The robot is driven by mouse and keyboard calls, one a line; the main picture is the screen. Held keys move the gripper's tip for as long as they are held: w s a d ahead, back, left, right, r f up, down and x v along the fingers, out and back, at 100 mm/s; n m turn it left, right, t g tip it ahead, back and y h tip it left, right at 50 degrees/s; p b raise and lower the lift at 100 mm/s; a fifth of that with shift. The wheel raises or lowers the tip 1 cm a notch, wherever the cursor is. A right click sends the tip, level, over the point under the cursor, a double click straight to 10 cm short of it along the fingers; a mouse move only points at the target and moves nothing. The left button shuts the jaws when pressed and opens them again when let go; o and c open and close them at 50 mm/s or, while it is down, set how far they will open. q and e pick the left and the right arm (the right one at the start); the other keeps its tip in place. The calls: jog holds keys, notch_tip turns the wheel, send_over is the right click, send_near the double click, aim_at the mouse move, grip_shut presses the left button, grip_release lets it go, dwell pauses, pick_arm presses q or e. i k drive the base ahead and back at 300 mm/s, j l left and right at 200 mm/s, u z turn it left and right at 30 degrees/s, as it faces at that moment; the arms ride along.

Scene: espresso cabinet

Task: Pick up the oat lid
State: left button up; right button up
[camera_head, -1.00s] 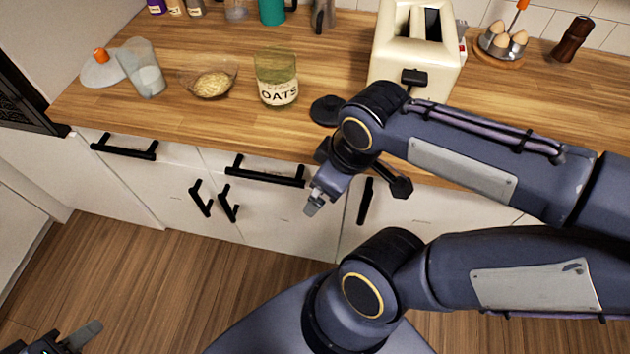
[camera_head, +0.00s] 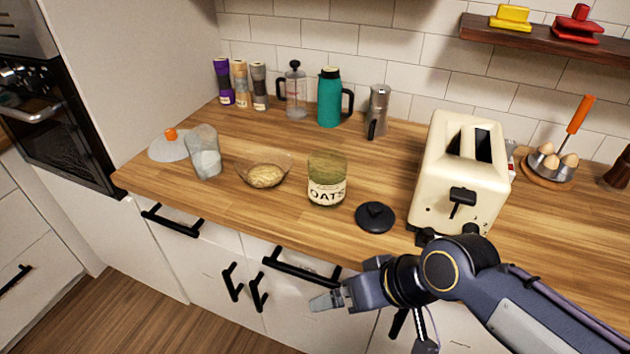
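The oat lid (camera_head: 375,217), a round black lid with a knob on top, lies on the wooden counter near its front edge, between the oats jar and the toaster. The glass oats jar (camera_head: 327,180) stands upright and uncovered to the left of the lid, with oats inside. My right gripper (camera_head: 326,301) is in front of the counter edge, below and left of the lid and apart from it. Its grey fingers overlap in this view, so I cannot tell whether they are open. My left gripper is out of view.
A cream toaster (camera_head: 458,175) stands right of the lid. A glass bowl of oats (camera_head: 264,171), a grey glass (camera_head: 204,153) and a lid with an orange knob (camera_head: 169,146) are on the left. Black drawer handles (camera_head: 300,267) stick out below the counter edge.

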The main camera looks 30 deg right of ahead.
aim_at(374, 218)
jog(key=z, duration=1.45)
